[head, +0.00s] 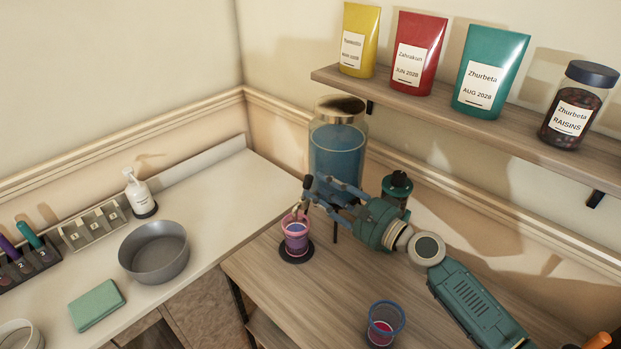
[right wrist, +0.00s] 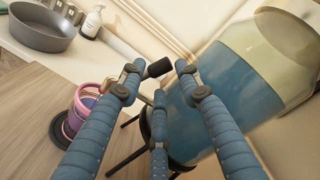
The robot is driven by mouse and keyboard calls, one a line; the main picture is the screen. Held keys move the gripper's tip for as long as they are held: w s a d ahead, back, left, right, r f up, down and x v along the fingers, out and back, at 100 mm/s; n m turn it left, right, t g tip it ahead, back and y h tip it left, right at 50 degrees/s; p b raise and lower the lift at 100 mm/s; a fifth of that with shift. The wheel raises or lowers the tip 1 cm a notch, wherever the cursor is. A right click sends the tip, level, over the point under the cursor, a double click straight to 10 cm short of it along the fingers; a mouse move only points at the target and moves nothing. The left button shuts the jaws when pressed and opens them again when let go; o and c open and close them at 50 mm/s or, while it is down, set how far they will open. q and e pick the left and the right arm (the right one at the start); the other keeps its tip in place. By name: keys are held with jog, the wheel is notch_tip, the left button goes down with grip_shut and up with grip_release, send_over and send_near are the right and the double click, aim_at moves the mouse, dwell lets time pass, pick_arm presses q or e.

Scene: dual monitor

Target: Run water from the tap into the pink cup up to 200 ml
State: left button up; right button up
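The pink cup (head: 296,232) stands upright on a dark round coaster (head: 297,254), below the tap at the front of a glass dispenser (head: 337,150) of blue water. I cannot read its level. The cup also shows in the right wrist view (right wrist: 84,98), left of my fingers. My right gripper (head: 313,192) is at the tap. In the right wrist view its fingers are spread, with the tap's black knob (right wrist: 159,67) between the tips; a gap shows on the knob's right. The tap's spout is partly hidden in the head view. My left gripper is out of view.
A blue-rimmed cup (head: 386,318) with red contents stands at the front of the wooden table. A dark green bottle (head: 397,187) stands behind my right wrist. A shelf (head: 420,98) with packets and a jar hangs above. A grey bowl (head: 154,252) sits on the white counter.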

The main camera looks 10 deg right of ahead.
aim_at(308, 183)
jog(key=x, duration=0.5)
jog(key=shift+p, duration=0.3)
jog(key=c, duration=0.8)
jog(key=shift+f, duration=0.1)
grip_shut()
